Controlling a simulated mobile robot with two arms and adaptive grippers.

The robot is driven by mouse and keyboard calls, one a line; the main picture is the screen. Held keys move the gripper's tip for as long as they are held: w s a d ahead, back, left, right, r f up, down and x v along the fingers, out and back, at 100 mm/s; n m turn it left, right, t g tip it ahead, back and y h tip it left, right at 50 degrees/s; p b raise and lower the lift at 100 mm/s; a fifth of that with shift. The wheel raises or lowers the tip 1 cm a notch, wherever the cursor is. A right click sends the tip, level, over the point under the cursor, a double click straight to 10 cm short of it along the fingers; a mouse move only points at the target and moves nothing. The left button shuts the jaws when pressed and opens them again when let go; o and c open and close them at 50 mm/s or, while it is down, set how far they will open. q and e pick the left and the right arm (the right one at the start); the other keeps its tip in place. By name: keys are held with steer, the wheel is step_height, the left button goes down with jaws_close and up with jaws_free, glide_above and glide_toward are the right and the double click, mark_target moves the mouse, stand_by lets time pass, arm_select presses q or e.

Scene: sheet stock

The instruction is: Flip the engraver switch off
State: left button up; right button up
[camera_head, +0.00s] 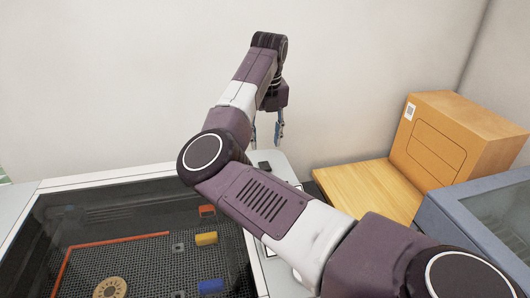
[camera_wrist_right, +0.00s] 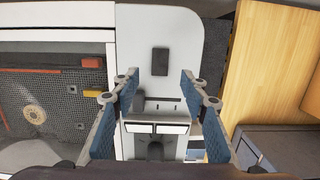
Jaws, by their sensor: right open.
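The engraver (camera_head: 110,176) is a white-framed machine with a dark glass lid at the lower left of the head view. Its light side panel (camera_wrist_right: 185,50) carries a raised black block (camera_wrist_right: 160,62), which looks like the switch; which way it is set I cannot tell. The black block also shows in the head view (camera_head: 264,167). My right gripper (camera_head: 266,140) is open and empty, pointing down above this panel. In the wrist view its blue-padded fingers (camera_wrist_right: 159,88) stand apart, with the block beyond and between their tips. My left gripper is not in view.
Through the lid show a yellow block (camera_head: 206,239), a blue block (camera_head: 211,286) and a round tan disc (camera_head: 110,288). A cardboard box (camera_head: 450,140) stands on a wooden board (camera_head: 365,185) at the right. A blue-grey machine (camera_head: 465,215) is at the right edge. A wall is behind.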

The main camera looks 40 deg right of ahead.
steer(key=r, duration=0.4)
steer(key=shift+s+a, duration=0.1)
steer(key=shift+s, duration=0.1)
steer(key=shift+f, duration=0.1)
stand_by(0.3)
